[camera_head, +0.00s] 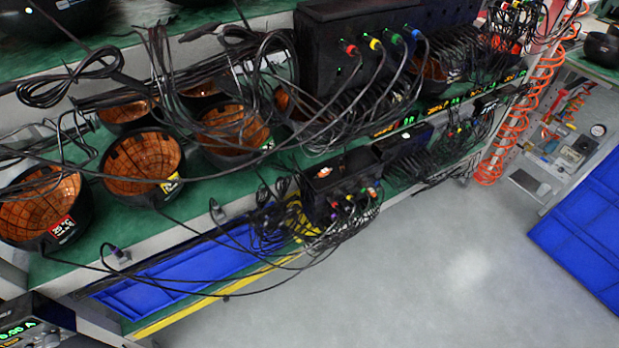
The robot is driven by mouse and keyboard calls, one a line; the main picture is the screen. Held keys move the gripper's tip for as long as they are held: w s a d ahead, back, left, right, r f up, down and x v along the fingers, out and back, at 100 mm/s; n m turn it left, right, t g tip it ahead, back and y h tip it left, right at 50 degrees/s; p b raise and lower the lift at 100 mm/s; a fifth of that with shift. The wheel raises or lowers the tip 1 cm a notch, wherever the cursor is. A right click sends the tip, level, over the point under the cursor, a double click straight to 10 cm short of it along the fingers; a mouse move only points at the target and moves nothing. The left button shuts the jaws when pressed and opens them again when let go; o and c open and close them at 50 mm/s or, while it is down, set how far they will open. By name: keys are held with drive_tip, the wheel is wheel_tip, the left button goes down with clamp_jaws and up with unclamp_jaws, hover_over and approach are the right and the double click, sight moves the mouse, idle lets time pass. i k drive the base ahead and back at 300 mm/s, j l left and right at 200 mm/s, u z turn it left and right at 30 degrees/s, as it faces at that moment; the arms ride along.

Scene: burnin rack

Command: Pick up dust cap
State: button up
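I cannot pick out a dust cap with certainty. Small coloured ends in red (350,49), yellow (375,44), green (396,38) and blue (416,34) sit on cables at the upper black box (325,60). A lower black box (340,178) has a similar row, with an orange end (324,172) on top. A purple-tipped plug (115,252) lies near the front edge of the green shelf. Whether any of these is a dust cap is too small to tell. My gripper is not in view.
Several black bowls with orange tiled insides (143,163) stand on the green shelf (150,222). Loose black cables hang across the shelf and its front edge. A blue bin (200,262) lies below. An orange coiled hose (520,105) hangs at right. The grey floor (440,270) is clear.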

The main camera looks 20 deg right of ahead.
sight(324, 172)
drive_tip(key=l+u, duration=0.1)
drive_tip(key=u, duration=0.3)
drive_tip(key=i+l+u, duration=0.1)
drive_tip(key=u, duration=0.35)
drive_tip(key=l+u, duration=0.1)
drive_tip(key=u, duration=0.3)
drive_tip(key=l+u, duration=0.1)
drive_tip(key=u, duration=0.3)
drive_tip(key=l+u, duration=0.2)
drive_tip(key=l, duration=0.25)
drive_tip(key=k+l+u, duration=0.25)
drive_tip(key=l, duration=0.15)
drive_tip(key=l+u, duration=0.2)
drive_tip(key=l, duration=0.25)
drive_tip(key=k+l+u, duration=0.2)
drive_tip(key=l, duration=0.15)
drive_tip(key=k+l+u, duration=0.25)
drive_tip(key=l, duration=0.15)
drive_tip(key=k+l, duration=0.15)
drive_tip(key=l, duration=0.15)
drive_tip(key=k+l, duration=0.1)
drive_tip(key=l, duration=0.2)
drive_tip(key=k+l, duration=0.15)
drive_tip(key=l, duration=0.2)
